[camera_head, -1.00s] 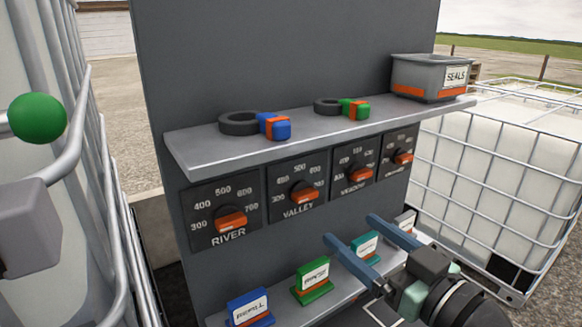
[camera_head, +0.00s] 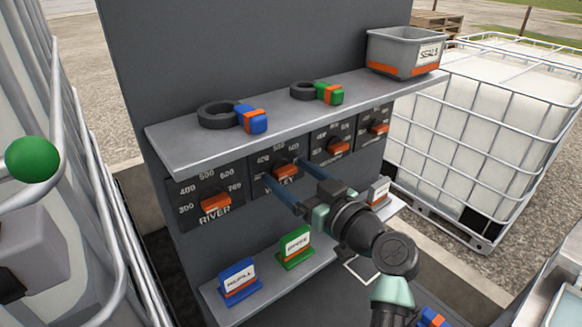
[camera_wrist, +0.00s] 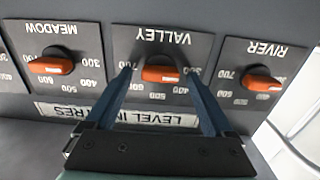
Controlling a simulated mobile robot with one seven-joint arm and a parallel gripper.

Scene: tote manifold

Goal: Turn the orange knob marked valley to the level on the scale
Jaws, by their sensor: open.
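The orange valley knob (camera_head: 287,171) sits on its dark scale plate on the grey panel, second from the left. The wrist view shows the same knob (camera_wrist: 160,75) upside down under the word VALLEY, its bar lying roughly crosswise. My gripper (camera_head: 284,174) is open in front of the valley plate. In the wrist view my gripper's blue fingers (camera_wrist: 159,72) stand on either side of the knob with gaps visible. I cannot tell whether the fingertips reach as deep as the knob. My fingers partly cover the scale numbers in the head view.
The river knob (camera_head: 216,203) and the meadow knob (camera_head: 337,146) flank the valley plate. The upper shelf (camera_head: 180,150) juts out above the knobs, with rings, clips and the seals bin (camera_head: 403,52). A lower shelf (camera_head: 262,294) holds several labelled blocks.

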